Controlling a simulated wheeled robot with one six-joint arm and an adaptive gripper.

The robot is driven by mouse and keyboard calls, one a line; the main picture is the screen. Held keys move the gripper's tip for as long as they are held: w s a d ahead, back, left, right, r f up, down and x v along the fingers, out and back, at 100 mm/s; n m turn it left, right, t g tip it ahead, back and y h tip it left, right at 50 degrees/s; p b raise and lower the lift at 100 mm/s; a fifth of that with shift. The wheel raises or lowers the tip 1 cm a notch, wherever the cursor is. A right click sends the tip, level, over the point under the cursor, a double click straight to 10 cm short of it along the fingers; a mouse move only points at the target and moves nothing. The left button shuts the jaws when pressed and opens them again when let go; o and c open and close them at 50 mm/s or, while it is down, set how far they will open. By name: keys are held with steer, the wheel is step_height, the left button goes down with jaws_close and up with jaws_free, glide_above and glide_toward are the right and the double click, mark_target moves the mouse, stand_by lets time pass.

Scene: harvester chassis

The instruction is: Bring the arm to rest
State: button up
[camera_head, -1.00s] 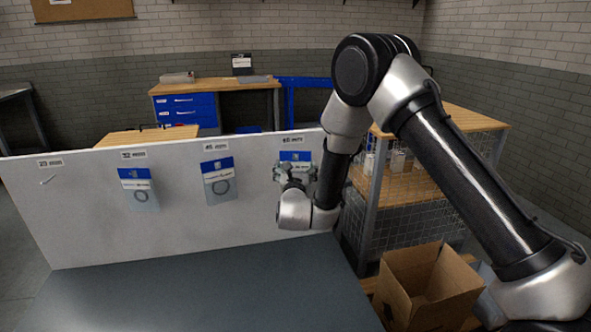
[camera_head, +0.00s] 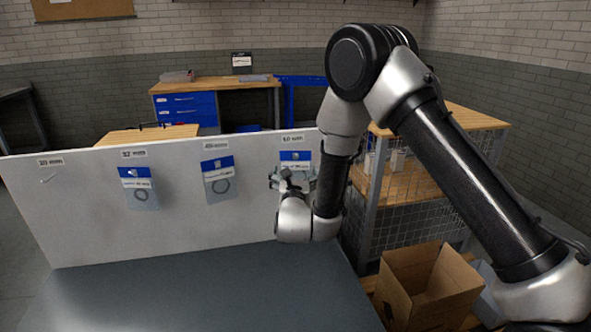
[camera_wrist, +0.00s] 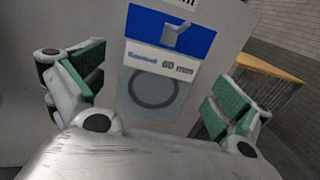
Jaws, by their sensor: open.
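My gripper (camera_head: 292,180) is at the right end of the white board, in front of the rightmost hanging bag (camera_head: 297,157). In the wrist view my gripper (camera_wrist: 150,95) has its two green-padded fingers spread wide, with nothing between the pads. The bag (camera_wrist: 153,92), with a blue header, a "60 mm" label and a dark ring inside, hangs beyond the fingers. In the head view my wrist and fingers cover its lower part. My arm is bent, with its elbow high at the upper right.
The white board (camera_head: 90,220) also bears two more ring bags (camera_head: 138,188) (camera_head: 218,180) and an empty hook (camera_head: 48,179) at left. A grey tabletop (camera_head: 200,290) lies clear in front. An open cardboard box (camera_head: 430,285) and a mesh-sided bench (camera_head: 405,215) stand at right.

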steer(key=s, duration=0.7)
steer(key=d+f+m+g+h, duration=0.2)
steer(key=d+m+g+h, duration=0.45)
steer(key=d, duration=0.85)
steer(key=s+d+r+m+g+h, duration=0.35)
steer(key=s+d+m, duration=0.2)
steer(key=d, duration=0.25)
steer(key=s+d+r+m+g+h, duration=0.25)
steer(key=s+d+m+g, duration=0.2)
steer(key=d+m, duration=0.35)
steer(key=s+d+r+m+y, duration=0.4)
steer(key=s+r+m+y, duration=0.2)
steer(key=s, duration=0.4)
steer(key=s+d+r+m+y, duration=0.5)
steer(key=s+r+m, duration=0.3)
steer(key=s+m, duration=0.2)
steer(key=shift+s+d+t+y, duration=0.15)
steer(key=shift+s+t+y, duration=0.2)
steer(key=shift+s+y, duration=0.2)
